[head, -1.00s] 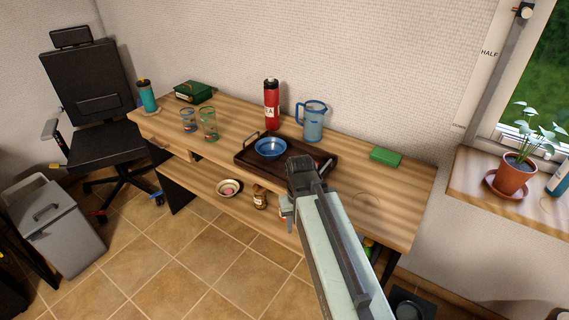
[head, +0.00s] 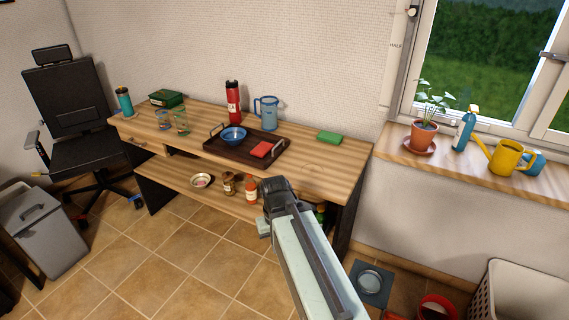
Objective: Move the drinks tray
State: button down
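The drinks tray (head: 217,149) is dark brown with a raised handle at each end. It lies on the wooden desk, near the front edge. A blue bowl (head: 233,135) stands on its left part and a red flat item (head: 261,149) lies on its right part. My gripper (head: 264,228) is in front of the desk, below and to the right of the tray, apart from it. My own arm hides most of the gripper, and its fingers do not show clearly.
On the desk (head: 335,162) stand a red flask (head: 233,103), a blue jug (head: 267,112), two glasses and a green block (head: 329,137). The lower shelf holds a small bowl (head: 201,181), a jar and a red bottle. A white basket (head: 520,295) stands at lower right.

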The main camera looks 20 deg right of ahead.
aim_at(241, 153)
jog(key=u, duration=0.9)
jog(key=i, duration=2)
